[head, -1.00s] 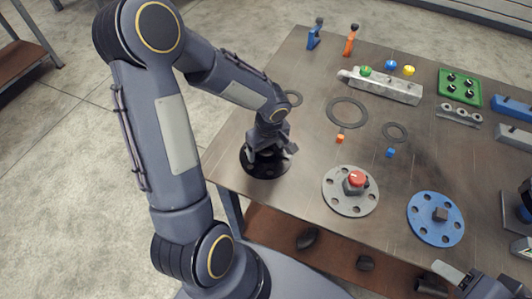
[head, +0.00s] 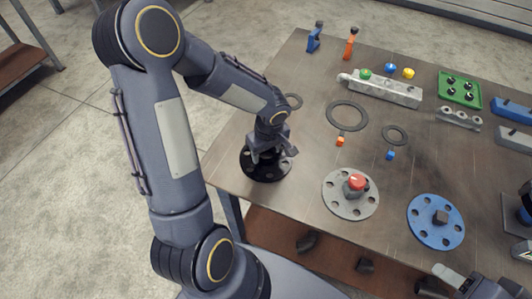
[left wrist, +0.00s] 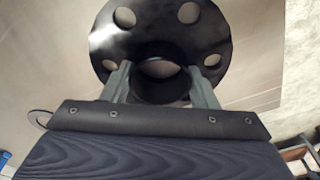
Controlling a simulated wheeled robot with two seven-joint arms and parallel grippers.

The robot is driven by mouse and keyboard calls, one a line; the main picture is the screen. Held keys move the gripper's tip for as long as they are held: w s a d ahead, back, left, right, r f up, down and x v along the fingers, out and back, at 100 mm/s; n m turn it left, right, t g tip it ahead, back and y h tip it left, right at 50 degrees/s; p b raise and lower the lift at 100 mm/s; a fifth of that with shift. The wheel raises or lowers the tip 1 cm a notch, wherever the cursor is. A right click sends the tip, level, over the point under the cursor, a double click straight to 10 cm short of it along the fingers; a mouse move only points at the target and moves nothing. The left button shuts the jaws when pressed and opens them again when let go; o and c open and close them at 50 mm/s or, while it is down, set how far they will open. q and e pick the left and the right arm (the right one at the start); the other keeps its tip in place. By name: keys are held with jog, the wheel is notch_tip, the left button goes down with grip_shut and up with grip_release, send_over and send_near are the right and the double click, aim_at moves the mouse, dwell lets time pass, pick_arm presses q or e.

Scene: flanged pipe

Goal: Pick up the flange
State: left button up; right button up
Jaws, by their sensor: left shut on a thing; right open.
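A black flange (head: 254,171) with bolt holes is at the left edge of the table in the head view. My left gripper (head: 267,153) is over it, shut on its raised central hub. In the left wrist view the two fingers (left wrist: 162,85) sit on either side of the black flange's hub (left wrist: 160,58). I cannot tell if the flange touches the table. A grey flange (head: 338,204) with a red-topped part and a blue flange (head: 452,234) lie to the right. My right gripper (head: 455,281) is open at the bottom right, partly cut off.
Dark ring gaskets (head: 347,103) lie on the table (head: 305,150), with small orange and blue pieces nearby. A grey metal block (head: 395,92) and a green tray (head: 443,88) stand further back. Dark fittings lie on the lower shelf (head: 270,228).

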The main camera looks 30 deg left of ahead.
pick_arm(q)
jog(key=shift+w+r, duration=0.1)
jog(key=shift+r, duration=0.5)
jog(key=s+d+r+b, duration=0.3)
jog(key=s+d+r, duration=0.5)
jog(key=s+r, duration=0.3)
jog(key=shift+s+r, duration=0.4)
jog(key=shift+w+f, duration=0.1)
